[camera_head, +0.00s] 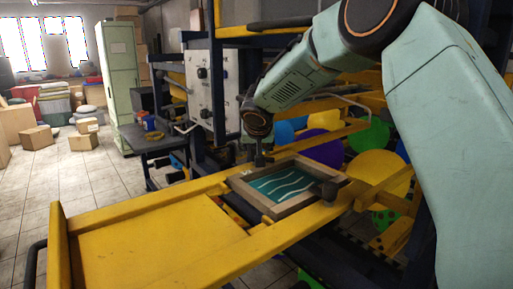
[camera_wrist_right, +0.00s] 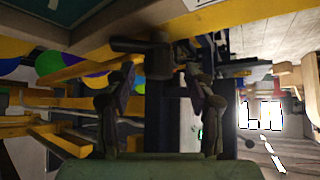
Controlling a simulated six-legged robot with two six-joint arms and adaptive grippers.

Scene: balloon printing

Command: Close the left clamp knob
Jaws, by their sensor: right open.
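My right arm comes in from the right in the head view. Its dark wrist end hangs over the far left corner of the screen frame (camera_head: 243,186), which has a wooden rim and a teal panel with white wavy lines. A small dark upright part under the wrist could be a gripper part or the left clamp; I cannot tell which. In the right wrist view my right gripper (camera_wrist_right: 160,80) is open, with two dark fingers apart. A dark clamp knob (camera_wrist_right: 158,58) lies just ahead, between the fingertip lines, not gripped. Another black knob (camera_head: 328,190) sits at the frame's right side. My left gripper is not in view.
A yellow machine bed (camera_head: 150,245) with raised rails extends to the near left. Colored balloons (camera_head: 375,170) lie behind and right of the frame. A white control panel (camera_head: 205,95) stands behind. The tiled floor at left is open, with cardboard boxes (camera_head: 38,137) farther back.

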